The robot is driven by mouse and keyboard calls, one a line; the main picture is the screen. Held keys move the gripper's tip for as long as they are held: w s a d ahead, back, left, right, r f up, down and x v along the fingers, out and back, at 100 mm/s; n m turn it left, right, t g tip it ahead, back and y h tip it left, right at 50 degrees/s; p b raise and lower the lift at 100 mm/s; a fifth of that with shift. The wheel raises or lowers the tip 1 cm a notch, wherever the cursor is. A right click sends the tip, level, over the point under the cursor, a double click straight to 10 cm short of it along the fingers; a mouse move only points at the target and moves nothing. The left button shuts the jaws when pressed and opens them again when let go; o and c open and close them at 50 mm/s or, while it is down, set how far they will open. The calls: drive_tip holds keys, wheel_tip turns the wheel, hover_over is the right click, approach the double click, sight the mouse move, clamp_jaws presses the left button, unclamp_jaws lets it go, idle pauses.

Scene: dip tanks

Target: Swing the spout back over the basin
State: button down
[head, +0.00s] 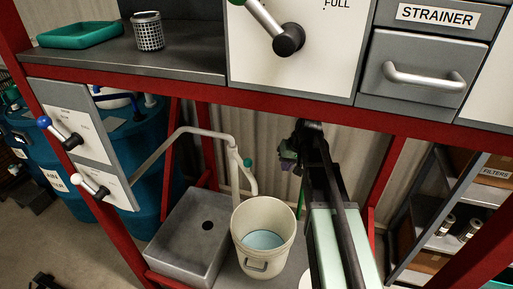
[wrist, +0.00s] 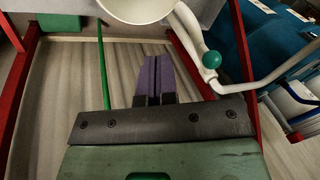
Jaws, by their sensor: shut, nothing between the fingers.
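The spout (head: 208,133) is a pale bent pipe with a green knob (head: 248,162). Its downturned end hangs at the back left rim of a cream bucket (head: 251,240). The grey basin (head: 170,243), with a dark drain hole, lies left of the bucket. In the wrist view the spout (wrist: 260,85) and its green knob (wrist: 211,59) are right of my fingers. My gripper (wrist: 154,75) has purple fingers, shut and empty, apart from the spout. In the head view my gripper (head: 289,158) is right of the knob and partly hidden by my arm.
The bucket holds pale blue liquid. Red frame posts (head: 172,155) and a counter (head: 130,58) with a green tray (head: 80,35) and a mesh cup (head: 149,32) surround the space. Lever panels (head: 75,135) are at left. A green rod (wrist: 103,65) stands beside my fingers.

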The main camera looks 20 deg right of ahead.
drive_tip(key=w+d+r+n+t+y, duration=0.1)
drive_tip(key=w+r+n+t+y, duration=0.1)
drive_tip(key=w, duration=0.7)
drive_tip(key=shift+w+d+r, duration=0.15)
drive_tip(key=shift+d+r, duration=0.15)
drive_tip(key=shift+r, duration=0.3)
drive_tip(key=shift+f, duration=0.1)
drive_tip(key=w+a+f+b, duration=0.3)
drive_tip(key=a+f+b, duration=0.5)
drive_tip(key=f+b, duration=0.1)
drive_tip(key=shift+w+a, duration=0.15)
drive_tip(key=shift+a, duration=0.05)
